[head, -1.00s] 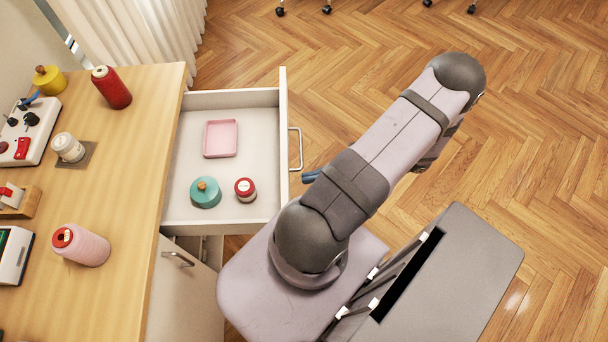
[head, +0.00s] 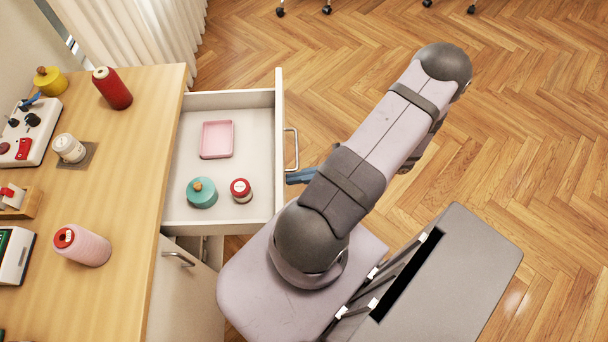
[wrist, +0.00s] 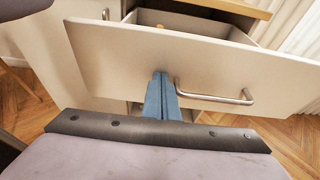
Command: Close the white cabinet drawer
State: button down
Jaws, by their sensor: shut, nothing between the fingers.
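The white cabinet drawer (head: 255,130) stands pulled out from under the wooden table top in the head view. Its front panel with a metal handle (head: 292,150) faces right. My gripper (head: 296,177) is a blue tip at the outer face of the front, just below the handle in the picture; my arm hides part of it. In the wrist view my gripper (wrist: 162,76) has its blue fingers together against or very near the drawer front (wrist: 120,60), left of the handle (wrist: 215,97). Nothing is held. Exact contact is hard to tell.
The drawer holds a pink tray (head: 217,140), a teal container (head: 202,193) and a small red-topped spool (head: 241,190). The table (head: 130,200) carries a red thread cone (head: 112,88) and a pink one (head: 82,245).

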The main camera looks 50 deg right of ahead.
aim_at(190, 185)
jog(key=w+a, duration=1.9)
jog(key=shift+w+a, duration=0.2)
jog(key=shift+a, duration=0.1)
jog(key=shift+w+a, duration=0.2)
jog(key=shift+w, duration=0.05)
jog(key=shift+w+r, duration=0.1)
jog(key=shift+r, duration=0.15)
jog(key=shift+s+d+f, duration=0.2)
jog(key=shift+s+d, duration=0.1)
jog(key=shift+d, duration=0.15)
jog(key=v, duration=1.3)
jog(key=shift+s+f+b, duration=0.25)
jog(key=shift+f+b, duration=0.1)
jog(key=shift+f, duration=0.05)
